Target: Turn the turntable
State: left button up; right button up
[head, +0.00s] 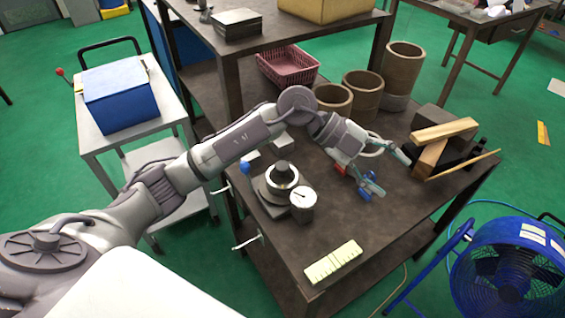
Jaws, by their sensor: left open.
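The turntable (267,196) is a round grey metal indexing chuck on the dark workbench, left of the bench's middle. A dark hub with a bright metal ring (281,181) sits on top of it. A round white-faced dial (302,199) stands at its front right. A blue knob (245,168) shows at its back left; I cannot tell whether it is joined to the turntable. My left gripper (391,174) is over the bench to the right of the turntable, clearly apart from it. Its fingers are spread and nothing is between them. My right gripper is not in view.
Wood blocks (444,130) and a thin stick lie right of my left gripper. Several brown cylinders (362,96) and a pink basket (288,66) stand behind. A pale yellow strip (333,262) lies at the front edge. The bench between turntable and gripper is mostly clear.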

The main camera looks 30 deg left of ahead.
pick_arm(q)
jog(key=w+a+f+n+y, duration=0.25)
jog(key=a+y, duration=0.45)
jog(key=a, duration=0.4)
jog(key=r+n+y, duration=0.2)
jog(key=n+y, duration=0.2)
jog(key=y, duration=0.2)
send_over(282, 165)
jog(key=shift+g, duration=0.4)
notch_tip(282, 165, down, 14)
jog(key=shift+r+p, duration=0.15)
jog(key=shift+p, duration=1.05)
jog(key=c, duration=1.1)
